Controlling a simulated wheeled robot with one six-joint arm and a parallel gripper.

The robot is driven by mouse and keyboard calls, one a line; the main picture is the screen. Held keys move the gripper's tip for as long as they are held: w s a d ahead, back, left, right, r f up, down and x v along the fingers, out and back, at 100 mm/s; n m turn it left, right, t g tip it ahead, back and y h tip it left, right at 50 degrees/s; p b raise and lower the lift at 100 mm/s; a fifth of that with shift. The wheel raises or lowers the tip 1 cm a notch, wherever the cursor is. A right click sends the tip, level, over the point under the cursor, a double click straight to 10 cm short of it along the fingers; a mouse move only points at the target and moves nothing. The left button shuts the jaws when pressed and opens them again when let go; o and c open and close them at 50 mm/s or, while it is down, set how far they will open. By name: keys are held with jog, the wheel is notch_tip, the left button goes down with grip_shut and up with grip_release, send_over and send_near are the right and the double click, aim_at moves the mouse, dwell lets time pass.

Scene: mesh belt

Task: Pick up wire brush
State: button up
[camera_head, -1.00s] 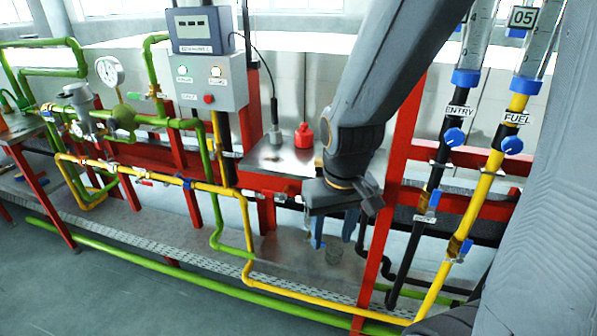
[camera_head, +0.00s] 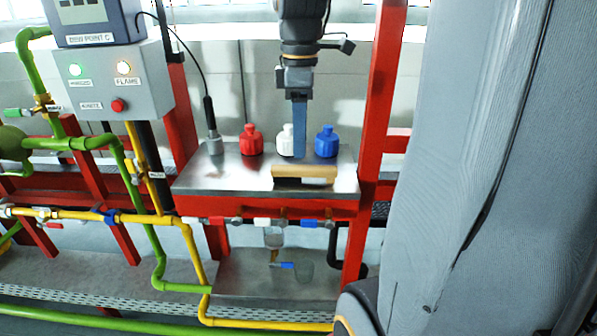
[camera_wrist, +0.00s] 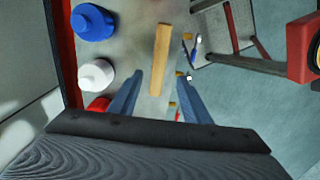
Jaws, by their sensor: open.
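The wire brush (camera_head: 305,174) lies on the metal shelf top (camera_head: 225,181), near its front edge. It shows as a light wooden bar with a darker front side; its bristles cannot be made out. In the wrist view the brush (camera_wrist: 161,55) runs lengthwise, its near end showing between the fingers. My gripper (camera_head: 299,156) points down over the shelf, its blue fingers lined up one behind the other in the head view. In the wrist view my gripper (camera_wrist: 159,75) is open, with nothing held between the fingers.
Red (camera_head: 250,141), white (camera_head: 285,142) and blue (camera_head: 326,143) bottles stand behind the brush, close to my gripper. A black-cabled probe (camera_head: 211,130) stands at the shelf's left. A red post (camera_head: 381,105) rises at the right. Valves (camera_head: 308,222) line the shelf's front below.

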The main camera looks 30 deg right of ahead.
aim_at(303, 167)
jog(key=f, duration=0.3)
jog(key=f+p, duration=0.1)
jog(key=f, duration=0.1)
jog(key=shift+d+f, duration=0.1)
jog(key=shift+d, duration=0.25)
jog(key=shift+f, duration=0.5)
jog(key=shift+f+p, duration=0.25)
jog(key=shift+p, duration=0.05)
grip_shut()
